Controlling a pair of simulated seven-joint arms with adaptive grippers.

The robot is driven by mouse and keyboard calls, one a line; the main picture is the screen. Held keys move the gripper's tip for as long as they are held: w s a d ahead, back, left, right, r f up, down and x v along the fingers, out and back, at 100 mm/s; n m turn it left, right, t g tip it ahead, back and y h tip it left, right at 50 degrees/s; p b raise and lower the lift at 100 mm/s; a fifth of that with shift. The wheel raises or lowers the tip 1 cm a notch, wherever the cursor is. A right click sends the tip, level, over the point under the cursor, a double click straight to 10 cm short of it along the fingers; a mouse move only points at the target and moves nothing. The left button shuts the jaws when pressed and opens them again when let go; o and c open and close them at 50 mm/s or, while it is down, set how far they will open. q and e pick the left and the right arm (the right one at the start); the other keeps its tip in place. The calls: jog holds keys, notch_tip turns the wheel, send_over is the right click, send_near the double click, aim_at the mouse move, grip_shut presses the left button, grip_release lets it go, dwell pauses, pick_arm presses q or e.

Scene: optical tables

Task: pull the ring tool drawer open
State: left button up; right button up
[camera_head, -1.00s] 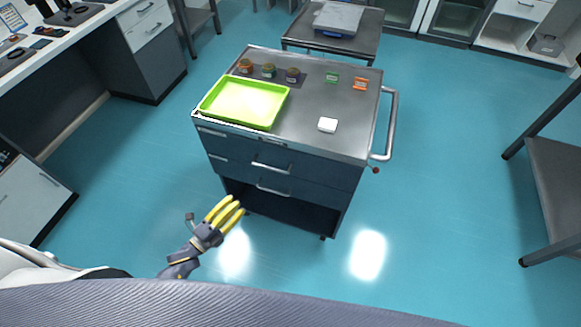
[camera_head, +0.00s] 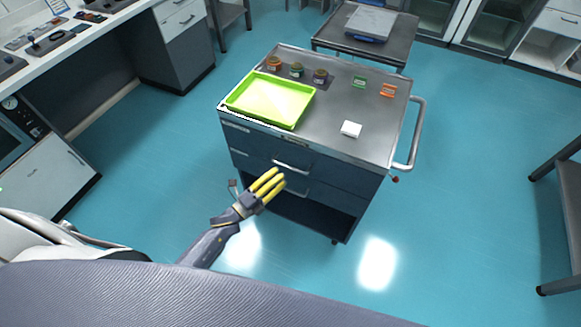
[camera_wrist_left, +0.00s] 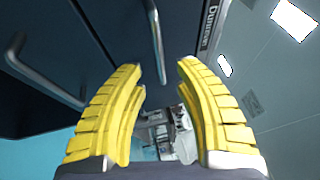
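The dark tool cart (camera_head: 345,175) has two drawers on its front. The upper drawer has a silver bar handle (camera_head: 291,166), and the lower drawer handle (camera_head: 293,192) is partly behind my fingers. I cannot tell from labels which one is the ring tool drawer. My left gripper (camera_head: 278,178), with yellow fingers, is in front of the drawers. In the left wrist view its fingers (camera_wrist_left: 160,68) are open and empty. The upper handle (camera_wrist_left: 154,38) lines up between the fingertips, and the lower handle (camera_wrist_left: 42,72) is to the left. Contact is not visible. My right gripper is out of view.
On the cart top are a green tray (camera_head: 270,99), several small jars (camera_head: 297,70) and a white box (camera_head: 351,129). A side rail (camera_head: 418,130) is on the cart's right. A workbench (camera_head: 85,50) stands left. Floor in front is clear.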

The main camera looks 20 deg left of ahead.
aim_at(290, 167)
pick_arm(q)
jog(key=shift+x, duration=2.8)
jog(key=shift+o, duration=0.2)
grip_shut()
